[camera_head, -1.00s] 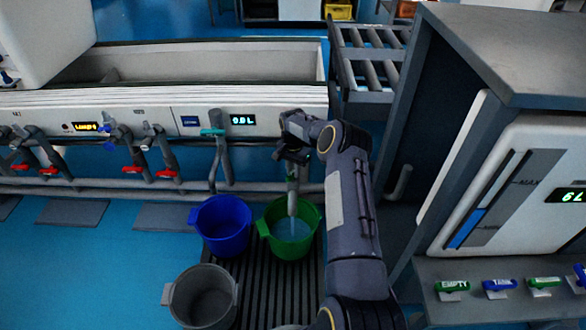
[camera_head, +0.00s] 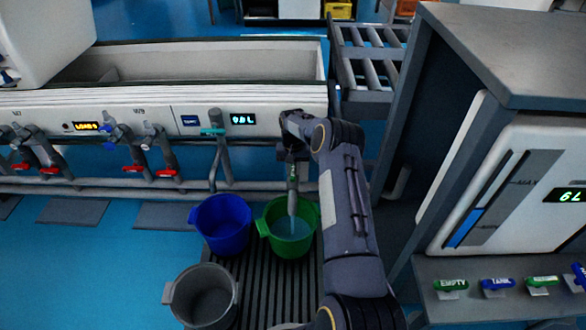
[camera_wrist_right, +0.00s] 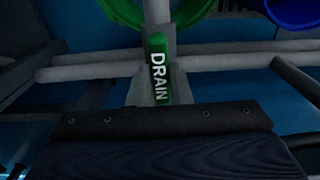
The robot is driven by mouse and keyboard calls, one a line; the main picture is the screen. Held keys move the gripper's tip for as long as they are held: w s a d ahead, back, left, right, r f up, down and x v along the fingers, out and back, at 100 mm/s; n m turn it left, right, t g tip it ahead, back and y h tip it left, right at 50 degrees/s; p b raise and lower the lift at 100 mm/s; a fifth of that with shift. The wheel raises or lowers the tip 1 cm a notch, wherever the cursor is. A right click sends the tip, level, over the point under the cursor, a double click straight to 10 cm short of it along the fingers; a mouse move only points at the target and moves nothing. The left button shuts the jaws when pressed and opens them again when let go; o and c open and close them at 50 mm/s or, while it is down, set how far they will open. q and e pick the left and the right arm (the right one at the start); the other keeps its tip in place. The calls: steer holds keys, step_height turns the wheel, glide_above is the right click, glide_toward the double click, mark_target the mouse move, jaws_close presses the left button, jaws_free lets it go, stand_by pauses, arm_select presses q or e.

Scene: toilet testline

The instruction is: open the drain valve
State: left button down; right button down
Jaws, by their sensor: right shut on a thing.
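The drain valve's green handle, lettered DRAIN, shows in the right wrist view (camera_wrist_right: 158,70), in line with the grey pipe (camera_wrist_right: 158,12) above it in the picture. In the head view the handle (camera_head: 292,172) is small, on the pipe above the green bucket (camera_head: 270,250). My right gripper (camera_head: 291,156) is at the handle and shut on it. The green bucket stands under the pipe's outlet and holds some water. My left gripper is not in view.
A blue bucket (camera_head: 221,226) and an empty-looking grey bucket (camera_head: 203,297) stand near the green one. Another tap with a teal handle (camera_head: 213,131) and several red-handled taps line the trough to the left. A tank cabinet (camera_head: 510,190) stands close on the right.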

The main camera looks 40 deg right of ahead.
mark_target(293, 171)
steer(key=shift+s, duration=0.1)
steer(key=c, duration=1.3)
jaws_free()
step_height(293, 171, up, 8)
steer(key=p, duration=0.3)
steer(key=shift+f, duration=0.25)
steer(key=shift+r, duration=0.15)
